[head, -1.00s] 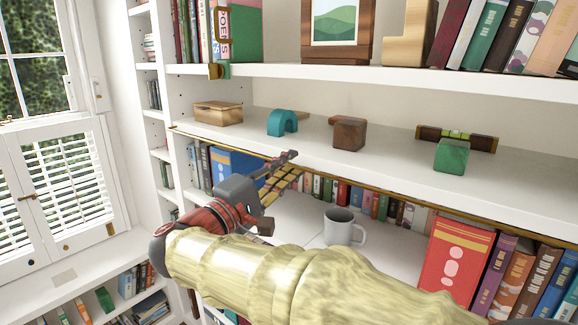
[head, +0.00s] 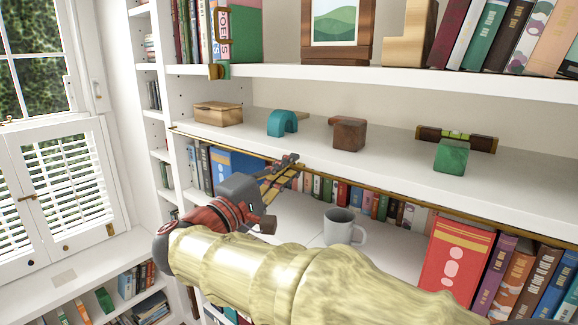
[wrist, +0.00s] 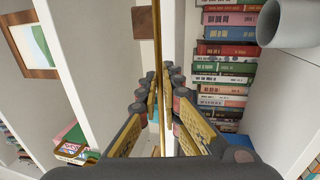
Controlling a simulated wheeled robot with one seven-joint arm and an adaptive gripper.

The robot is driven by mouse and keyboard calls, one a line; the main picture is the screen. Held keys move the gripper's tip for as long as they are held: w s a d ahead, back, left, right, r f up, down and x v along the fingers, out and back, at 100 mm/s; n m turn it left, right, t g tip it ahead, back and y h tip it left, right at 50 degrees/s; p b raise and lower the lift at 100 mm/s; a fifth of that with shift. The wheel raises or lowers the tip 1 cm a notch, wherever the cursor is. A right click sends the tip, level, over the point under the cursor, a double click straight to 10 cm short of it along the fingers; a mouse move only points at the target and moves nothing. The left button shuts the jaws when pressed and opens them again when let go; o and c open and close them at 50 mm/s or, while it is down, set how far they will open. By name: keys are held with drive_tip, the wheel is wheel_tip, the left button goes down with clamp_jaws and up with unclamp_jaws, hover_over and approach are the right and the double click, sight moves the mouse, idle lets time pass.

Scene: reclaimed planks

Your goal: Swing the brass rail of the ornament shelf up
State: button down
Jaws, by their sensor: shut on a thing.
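The thin brass rail (head: 400,195) runs along the front edge of the ornament shelf (head: 320,150), low against the edge. In the wrist view the rail (wrist: 155,40) runs lengthwise down the picture and passes between my fingers. My gripper (head: 291,162) is at the left part of the rail, in front of the shelf edge. In the wrist view my gripper (wrist: 164,78) has its fingers shut around the rail. The exact contact is partly hidden by the fingers.
On the shelf stand a wooden box (head: 218,113), a teal arch (head: 282,123), a brown block (head: 349,133), a green cube (head: 450,155) and a spirit level (head: 480,141). Below are books and a grey mug (head: 340,227). The upper shelf (head: 400,75) hangs above.

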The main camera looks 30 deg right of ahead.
sight(301, 157)
drive_tip(key=shift+r+y+p, duration=0.25)
drive_tip(key=shift+y+p, duration=0.15)
drive_tip(key=shift+p, duration=0.15)
drive_tip(key=r+y+p, duration=0.1)
drive_tip(key=p, duration=0.1)
drive_tip(key=g+y+p, duration=0.1)
drive_tip(key=shift+d+r+y+p, duration=0.1)
drive_tip(key=shift+r+y+p, duration=0.2)
drive_tip(key=shift+r+p, duration=0.05)
drive_tip(key=y+p, duration=0.1)
drive_tip(key=p, duration=0.1)
drive_tip(key=r+g+y+p, duration=0.1)
drive_tip(key=y+p, duration=0.1)
drive_tip(key=p, duration=0.1)
drive_tip(key=shift+w+d+r+g, duration=0.1)
drive_tip(key=shift+d+g, duration=0.2)
drive_tip(key=shift+d, duration=0.05)
drive_tip(key=y+p, duration=0.1)
drive_tip(key=p, duration=0.1)
drive_tip(key=y+p, duration=0.1)
drive_tip(key=p, duration=0.1)
drive_tip(key=shift+w+d+r+g+y, duration=0.1)
drive_tip(key=shift+d+g+y, duration=0.15)
drive_tip(key=shift+g+y, duration=0.15)
drive_tip(key=shift+w+y+p, duration=0.1)
drive_tip(key=shift+y+p, duration=0.4)
drive_tip(key=shift+p, duration=0.3)
drive_tip(key=shift+d, duration=0.1)
